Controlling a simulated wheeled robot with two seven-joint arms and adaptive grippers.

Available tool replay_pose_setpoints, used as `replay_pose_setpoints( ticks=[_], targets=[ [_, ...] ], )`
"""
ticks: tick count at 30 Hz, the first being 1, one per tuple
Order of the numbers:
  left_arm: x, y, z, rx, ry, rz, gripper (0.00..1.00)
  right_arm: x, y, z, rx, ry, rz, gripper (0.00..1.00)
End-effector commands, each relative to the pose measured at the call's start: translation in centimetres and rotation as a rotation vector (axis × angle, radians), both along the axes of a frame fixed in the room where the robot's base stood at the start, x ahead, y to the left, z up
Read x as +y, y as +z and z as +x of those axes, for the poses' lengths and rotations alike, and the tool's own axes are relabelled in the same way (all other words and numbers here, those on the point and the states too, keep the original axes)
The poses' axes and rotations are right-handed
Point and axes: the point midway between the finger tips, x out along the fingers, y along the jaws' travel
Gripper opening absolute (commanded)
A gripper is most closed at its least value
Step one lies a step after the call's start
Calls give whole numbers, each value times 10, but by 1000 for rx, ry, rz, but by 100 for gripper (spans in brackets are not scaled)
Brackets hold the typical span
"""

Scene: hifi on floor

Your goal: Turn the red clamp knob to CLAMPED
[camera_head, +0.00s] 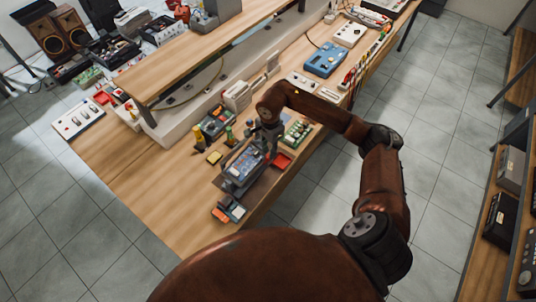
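A dark fixture holding a blue board (245,163) stands on the wooden bench (170,205), near its front edge. My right arm reaches in from the lower right, and its gripper (271,153) points down at the right side of the fixture. The fingers are small and dark here; I cannot tell whether they are open or shut, or whether they touch anything. My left gripper is not in view.
A green board (297,131) lies right of the gripper. A yellow-topped bottle (198,135) and a dark meter (216,122) stand behind and left. A red-and-blue item (229,210) lies in front. A shelf (200,45) runs above the back.

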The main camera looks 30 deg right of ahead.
Motion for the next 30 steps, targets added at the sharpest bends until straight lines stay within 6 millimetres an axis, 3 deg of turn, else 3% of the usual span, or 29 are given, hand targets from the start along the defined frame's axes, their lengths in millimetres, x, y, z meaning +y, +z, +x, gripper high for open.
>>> replay_pose_setpoints(
  ticks=[7,18,30],
  targets=[
    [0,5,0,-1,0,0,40,1,-32,1,1,-1,4,25],
    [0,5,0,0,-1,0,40,1,-39,1,-1,0,3,25],
    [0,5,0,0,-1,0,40,1,-38,1,0,-1,3,0]
  ],
)
